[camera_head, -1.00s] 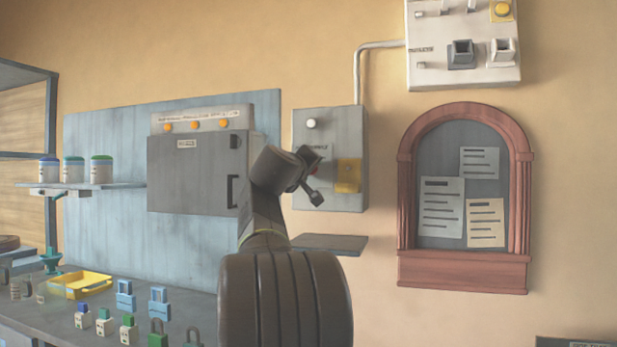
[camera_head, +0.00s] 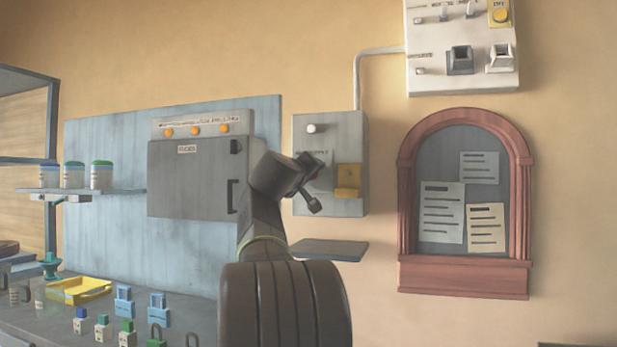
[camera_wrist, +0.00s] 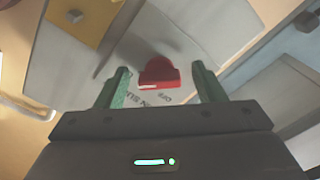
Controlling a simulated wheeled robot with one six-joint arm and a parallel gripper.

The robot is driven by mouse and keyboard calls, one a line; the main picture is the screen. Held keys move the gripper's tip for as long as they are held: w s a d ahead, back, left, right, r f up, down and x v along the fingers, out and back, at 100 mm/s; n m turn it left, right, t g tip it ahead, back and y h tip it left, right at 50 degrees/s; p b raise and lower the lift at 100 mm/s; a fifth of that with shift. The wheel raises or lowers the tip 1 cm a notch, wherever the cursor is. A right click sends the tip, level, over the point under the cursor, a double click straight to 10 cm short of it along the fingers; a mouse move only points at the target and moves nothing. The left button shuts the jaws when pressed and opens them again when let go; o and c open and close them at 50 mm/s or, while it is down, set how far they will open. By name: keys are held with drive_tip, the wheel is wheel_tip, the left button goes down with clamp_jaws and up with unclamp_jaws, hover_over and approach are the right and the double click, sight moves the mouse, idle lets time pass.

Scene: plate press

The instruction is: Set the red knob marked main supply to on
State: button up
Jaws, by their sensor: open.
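The red knob (camera_wrist: 159,73) sits on the grey supply box, between and just beyond the fingers in the wrist view. Part of a printed label shows beside it, and a pale mark shows on its near edge. The grey supply box (camera_head: 345,128) hangs on the wall in the head view, with a white button and a yellow block on its face. My gripper (camera_wrist: 159,82) is open, one green finger on each side of the knob; I cannot tell whether they touch it.
A yellow block (camera_head: 348,180) sticks out of the box to the right of my gripper. A small grey shelf (camera_head: 330,249) is below the box. A grey cabinet (camera_head: 188,180) stands close on the left. The wall right of the box is clear up to the arched notice board (camera_head: 465,283).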

drive_tip(key=b+v, duration=0.1)
drive_tip(key=v, duration=1.3)
